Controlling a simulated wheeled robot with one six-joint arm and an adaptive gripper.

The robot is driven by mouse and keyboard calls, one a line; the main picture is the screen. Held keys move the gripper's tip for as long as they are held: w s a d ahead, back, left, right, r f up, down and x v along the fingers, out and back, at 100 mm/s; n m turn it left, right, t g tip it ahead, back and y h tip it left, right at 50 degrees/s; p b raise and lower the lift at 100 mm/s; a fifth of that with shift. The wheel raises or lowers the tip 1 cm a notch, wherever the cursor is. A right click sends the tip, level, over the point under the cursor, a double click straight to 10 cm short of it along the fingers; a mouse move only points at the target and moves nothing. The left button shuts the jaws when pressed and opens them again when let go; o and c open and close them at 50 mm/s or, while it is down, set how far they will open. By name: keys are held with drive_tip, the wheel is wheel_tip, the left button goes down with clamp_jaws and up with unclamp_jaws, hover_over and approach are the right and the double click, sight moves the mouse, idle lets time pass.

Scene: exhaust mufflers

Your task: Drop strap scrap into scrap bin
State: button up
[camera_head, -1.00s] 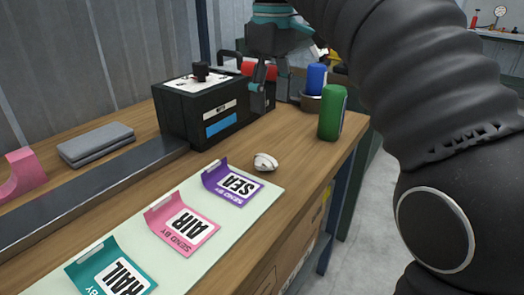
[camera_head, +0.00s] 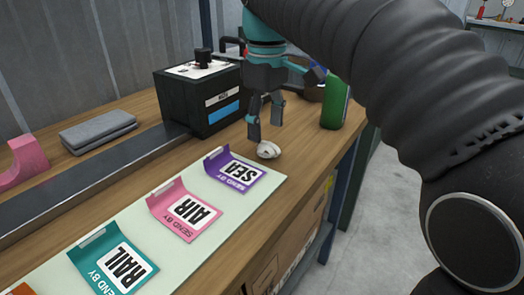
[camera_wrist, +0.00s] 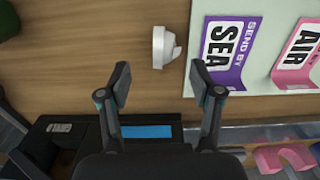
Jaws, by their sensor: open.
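A small white curled piece (camera_head: 268,150), which looks like the strap scrap, lies on the wooden bench (camera_head: 215,267) beside the purple SEA card. It also shows in the wrist view (camera_wrist: 163,47), a little beyond the fingertips and between their lines. My gripper (camera_head: 265,125) points down above and just behind it. Its two fingers are spread apart and empty; the wrist view shows the gap (camera_wrist: 159,75). No container is clearly marked as the scrap bin. A dark round container (camera_head: 313,92) at the back is mostly hidden by my arm.
A black box (camera_head: 198,100) with a knob on top stands left of my gripper. A green can (camera_head: 335,104) stands near the bench's right edge. The SEA (camera_head: 236,170), AIR (camera_head: 186,209) and RAIL (camera_head: 118,265) cards lie on a pale mat. A grey folded pad (camera_head: 97,137) lies left.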

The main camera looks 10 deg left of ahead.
sight(267, 143)
drive_tip(key=f, duration=0.3)
drive_tip(key=f+b, duration=0.1)
drive_tip(key=shift+s+d+f, duration=0.15)
drive_tip(key=shift+s+f, duration=0.15)
drive_tip(key=shift+f, duration=0.1)
drive_tip(key=c, duration=0.9)
drive_tip(key=shift+r, duration=0.1)
